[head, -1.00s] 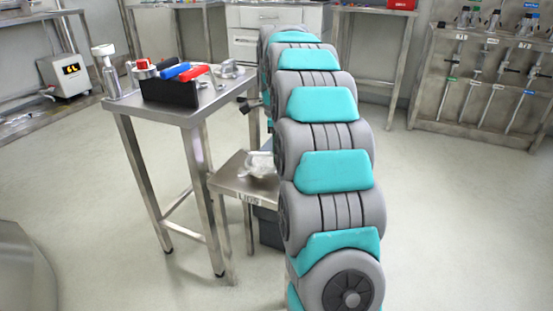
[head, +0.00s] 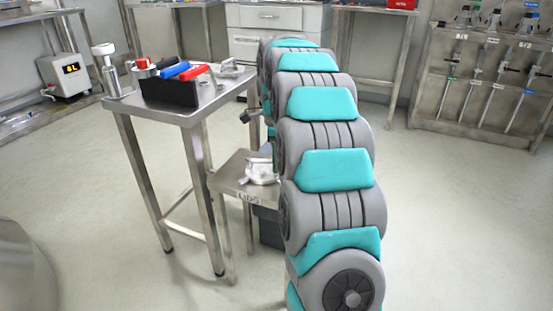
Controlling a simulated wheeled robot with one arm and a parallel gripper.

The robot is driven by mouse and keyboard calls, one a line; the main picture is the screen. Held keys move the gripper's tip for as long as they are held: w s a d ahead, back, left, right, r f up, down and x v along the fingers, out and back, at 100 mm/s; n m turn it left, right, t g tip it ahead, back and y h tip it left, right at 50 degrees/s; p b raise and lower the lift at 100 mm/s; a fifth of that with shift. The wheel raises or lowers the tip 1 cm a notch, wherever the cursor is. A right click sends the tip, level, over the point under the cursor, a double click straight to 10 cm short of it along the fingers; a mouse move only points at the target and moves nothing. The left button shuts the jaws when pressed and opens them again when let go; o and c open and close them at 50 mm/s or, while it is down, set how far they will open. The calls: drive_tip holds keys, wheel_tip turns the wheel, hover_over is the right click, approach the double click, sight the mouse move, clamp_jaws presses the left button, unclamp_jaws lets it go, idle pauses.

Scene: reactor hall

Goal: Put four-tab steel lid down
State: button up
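A small low stand marked LIDS (head: 228,187) is beside the taller steel table, partly hidden by my arm. A shiny steel piece (head: 261,171), which looks like the lid, is low over or on its top. Its right side is hidden behind my arm, and I cannot count its tabs or tell whether it touches the stand. My gripper is hidden behind my own arm links, so its fingers and any hold on the lid do not show. A small dark part at the arm's far end sticks out to the left, above the stand.
The steel table (head: 205,108) holds a black bin (head: 168,92) with red and blue items, a steel fitting (head: 231,69) and an upright metal piece (head: 107,70). A dark box (head: 270,228) is under the stand. A valve rack (head: 488,85) stands right. Floor is open at right.

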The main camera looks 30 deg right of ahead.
wheel_tip(320, 180, up, 12)
drive_tip(key=shift+s, duration=0.15)
idle(0.6)
drive_tip(key=shift+a+r, duration=0.1)
drive_tip(key=shift+a, duration=0.05)
drive_tip(key=s+a+f+n+g, duration=0.1)
drive_tip(key=s+a+f+n, duration=0.1)
drive_tip(key=s+a+n, duration=0.5)
drive_tip(key=s+a+f+n, duration=0.2)
drive_tip(key=s+a+n, duration=0.35)
drive_tip(key=s, duration=0.35)
drive_tip(key=s+a+f+n, duration=0.2)
drive_tip(key=s+f+n, duration=0.1)
drive_tip(key=s, duration=0.4)
drive_tip(key=s+a+f+n, duration=0.3)
drive_tip(key=s+f+n, duration=0.1)
drive_tip(key=s, duration=0.4)
drive_tip(key=s+a+f+n+g, duration=0.1)
drive_tip(key=s+f+n, duration=0.3)
drive_tip(key=s, duration=0.4)
drive_tip(key=shift+s+a+f+n, duration=0.15)
drive_tip(key=shift+s+a+n, duration=0.05)
drive_tip(key=shift+a+n, duration=0.5)
